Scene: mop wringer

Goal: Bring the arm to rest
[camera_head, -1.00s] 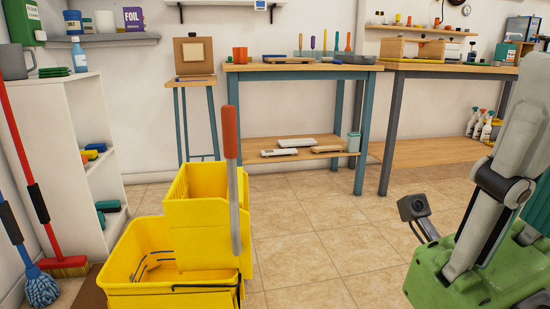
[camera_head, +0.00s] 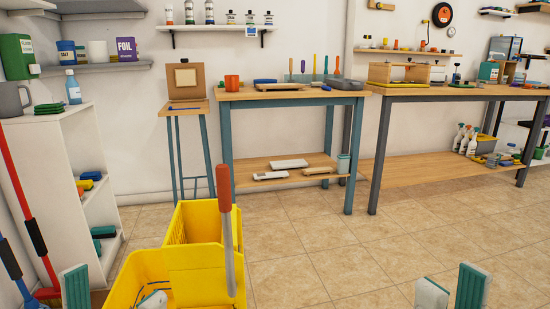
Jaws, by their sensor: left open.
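My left gripper (camera_head: 113,290) shows at the bottom left edge, its two teal and white fingertips wide apart and empty. It is in front of the yellow mop bucket (camera_head: 125,295), with one fingertip overlapping the bucket in the picture. My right gripper (camera_head: 452,290) shows at the bottom right. Its two fingertips are apart with only floor visible around them. The rest of both arms is out of view. The yellow wringer (camera_head: 195,265) sits on the bucket, and its grey lever with a red grip (camera_head: 224,188) stands nearly upright. Neither gripper holds the lever.
A white shelf unit (camera_head: 60,170) stands at the left, with a red broom handle (camera_head: 25,205) beside it. A teal-legged workbench (camera_head: 222,140) and a grey-legged one (camera_head: 382,150) stand along the back wall. The tiled floor (camera_head: 330,240) is clear in the middle.

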